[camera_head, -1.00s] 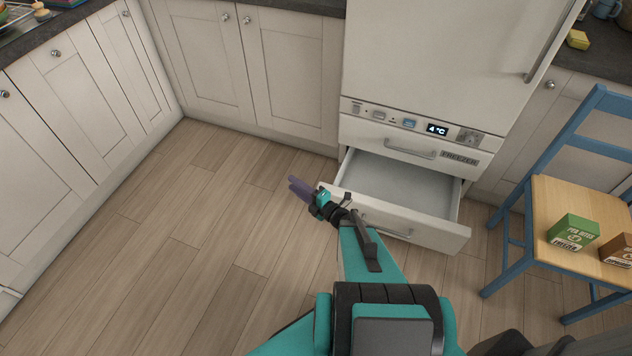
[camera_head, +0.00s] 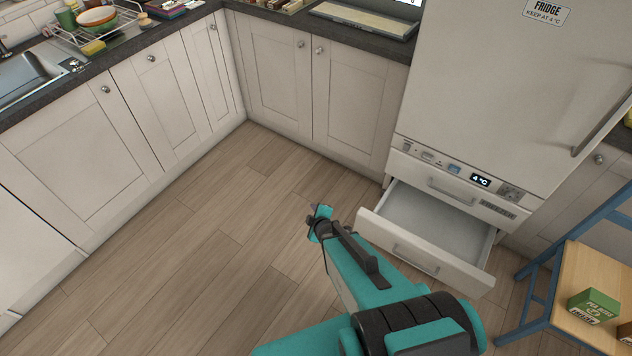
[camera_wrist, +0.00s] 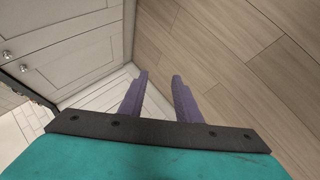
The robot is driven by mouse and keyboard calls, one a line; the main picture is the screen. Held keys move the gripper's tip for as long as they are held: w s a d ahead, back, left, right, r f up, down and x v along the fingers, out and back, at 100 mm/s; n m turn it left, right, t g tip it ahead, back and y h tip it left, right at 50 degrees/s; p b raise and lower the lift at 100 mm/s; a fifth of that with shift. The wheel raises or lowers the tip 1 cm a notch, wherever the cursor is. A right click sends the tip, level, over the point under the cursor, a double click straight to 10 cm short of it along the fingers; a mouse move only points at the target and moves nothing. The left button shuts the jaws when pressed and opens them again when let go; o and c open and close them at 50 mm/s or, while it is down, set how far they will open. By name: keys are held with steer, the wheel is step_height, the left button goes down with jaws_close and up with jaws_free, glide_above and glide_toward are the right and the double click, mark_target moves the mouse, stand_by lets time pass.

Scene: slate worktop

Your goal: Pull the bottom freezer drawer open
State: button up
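The bottom freezer drawer (camera_head: 429,268) is pulled well out below the fridge, and its pale interior looks empty. Its bar handle (camera_head: 415,260) is on the front panel, with nothing holding it. My gripper (camera_head: 313,209) is left of the drawer, over the floor and apart from the front panel. In the wrist view my gripper's two purple fingers (camera_wrist: 158,95) stand apart with nothing between them. They point towards the floor and the cupboards. The drawer does not show in the wrist view.
The upper freezer drawer (camera_head: 452,188) is shut, as is the fridge door (camera_head: 490,90). A blue chair (camera_head: 540,275) with a green box (camera_head: 593,305) stands right of the open drawer. The wooden floor (camera_head: 180,260) to the left is clear.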

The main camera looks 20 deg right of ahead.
steer(key=s+a+m+g+p, duration=0.1)
steer(key=s+g, duration=0.4)
steer(key=s, duration=0.5)
steer(key=s+a+r+m+g+p, duration=0.1)
steer(key=s+a+m+g, duration=0.2)
steer(key=s, duration=0.8)
steer(key=s+a+r+m+g+p, duration=0.1)
steer(key=s+a+m+g+p, duration=0.1)
steer(key=s+m+g, duration=0.5)
steer(key=s+a, duration=0.1)
steer(key=s, duration=0.3)
steer(key=shift+y, duration=0.3)
